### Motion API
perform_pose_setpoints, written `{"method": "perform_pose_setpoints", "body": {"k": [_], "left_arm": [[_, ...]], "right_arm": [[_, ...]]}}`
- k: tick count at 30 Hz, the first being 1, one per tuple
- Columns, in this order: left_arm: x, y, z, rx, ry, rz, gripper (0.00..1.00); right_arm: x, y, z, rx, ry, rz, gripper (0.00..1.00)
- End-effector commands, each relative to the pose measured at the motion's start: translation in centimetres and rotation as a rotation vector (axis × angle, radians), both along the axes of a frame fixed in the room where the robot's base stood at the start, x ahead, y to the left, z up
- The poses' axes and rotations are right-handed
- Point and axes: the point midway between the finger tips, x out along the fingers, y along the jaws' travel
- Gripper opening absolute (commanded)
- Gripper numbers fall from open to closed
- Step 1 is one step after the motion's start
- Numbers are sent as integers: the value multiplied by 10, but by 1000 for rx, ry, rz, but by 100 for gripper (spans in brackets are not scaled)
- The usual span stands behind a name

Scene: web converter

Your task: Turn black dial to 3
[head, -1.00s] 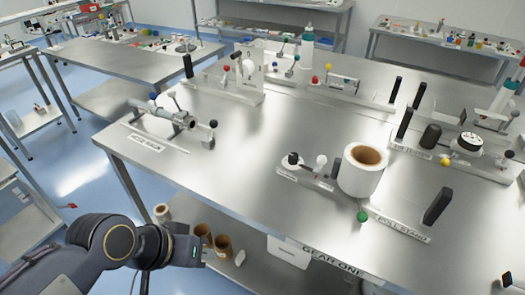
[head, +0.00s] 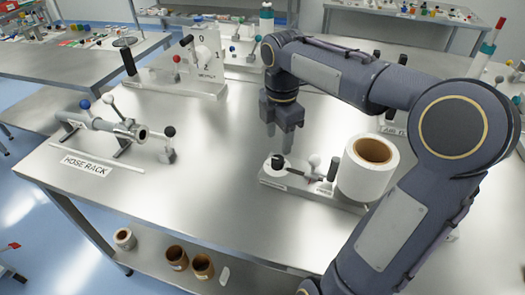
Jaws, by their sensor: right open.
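A small fixture (head: 300,182) stands on the steel table, with a black knob on a round pale disc (head: 277,164) at its left end. This knob may be the black dial; no number on it is readable. My right gripper (head: 279,140) points down just above and behind this knob, apart from it, open and empty. A white upright panel (head: 205,72) at the back left bears the numbers 0, 1 and 2 around a pale knob. My left gripper is out of view.
A white roll with a brown core (head: 367,170) stands right of the fixture. A hose rack (head: 110,128) lies at the left. My right arm hides much of the table's right side. The table's middle left is clear. Brown rolls (head: 203,265) sit on the shelf below.

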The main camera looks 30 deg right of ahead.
Motion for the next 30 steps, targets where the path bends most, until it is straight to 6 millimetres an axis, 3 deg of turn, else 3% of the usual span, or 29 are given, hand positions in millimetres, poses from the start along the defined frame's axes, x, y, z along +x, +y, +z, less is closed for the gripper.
{"method": "perform_pose_setpoints", "body": {"k": [4,18,29,30], "left_arm": [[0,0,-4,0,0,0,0],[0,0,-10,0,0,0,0],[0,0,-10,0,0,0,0],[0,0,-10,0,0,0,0]], "right_arm": [[7,-8,-12,2,18,73,52],[6,-7,-76,1,17,74,52],[7,-7,-81,1,14,73,52],[7,-7,-81,1,14,72,47]]}}
